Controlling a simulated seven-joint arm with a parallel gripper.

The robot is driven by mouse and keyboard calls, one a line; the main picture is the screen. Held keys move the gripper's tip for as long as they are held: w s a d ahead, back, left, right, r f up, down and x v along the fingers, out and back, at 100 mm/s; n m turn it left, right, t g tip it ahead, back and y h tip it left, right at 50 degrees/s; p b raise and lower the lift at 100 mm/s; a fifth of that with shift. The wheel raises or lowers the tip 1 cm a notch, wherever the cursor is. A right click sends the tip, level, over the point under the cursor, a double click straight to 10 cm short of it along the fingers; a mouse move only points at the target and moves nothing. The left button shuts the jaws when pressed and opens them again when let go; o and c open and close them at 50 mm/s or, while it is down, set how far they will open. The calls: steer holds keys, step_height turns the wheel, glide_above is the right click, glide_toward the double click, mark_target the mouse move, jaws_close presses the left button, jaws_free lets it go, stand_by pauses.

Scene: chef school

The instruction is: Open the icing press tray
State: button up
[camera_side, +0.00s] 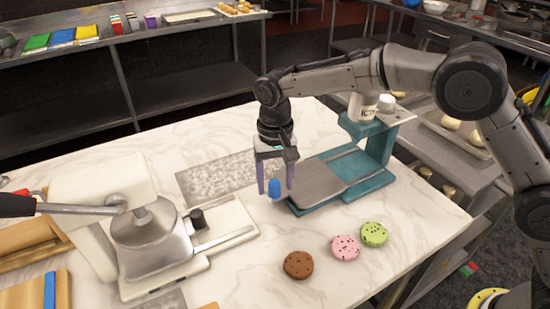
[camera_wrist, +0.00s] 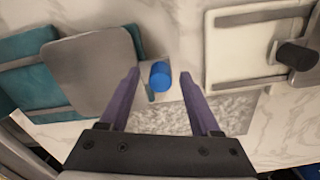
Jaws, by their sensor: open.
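The teal icing press (camera_side: 378,160) stands at the back right of the marble counter. Its grey tray plate (camera_side: 316,184) lies on the teal base, and a blue knob (camera_side: 274,188) stands at the tray's left end. In the wrist view the tray (camera_wrist: 88,72) is at the left and the blue knob (camera_wrist: 160,76) is near the middle. My gripper (camera_side: 276,191) points down, open, with its purple fingers on either side of the knob. In the wrist view the gripper (camera_wrist: 159,78) shows gaps between both fingers and the knob.
A white press (camera_side: 178,240) with a black knob (camera_side: 198,219) stands at the left. Brown, pink and green cookies (camera_side: 298,264) lie in front of the icing press. A speckled panel (camera_side: 215,178) lies behind the gripper.

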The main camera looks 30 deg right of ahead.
step_height(320, 180, up, 13)
stand_by(0.3)
stand_by(0.4)
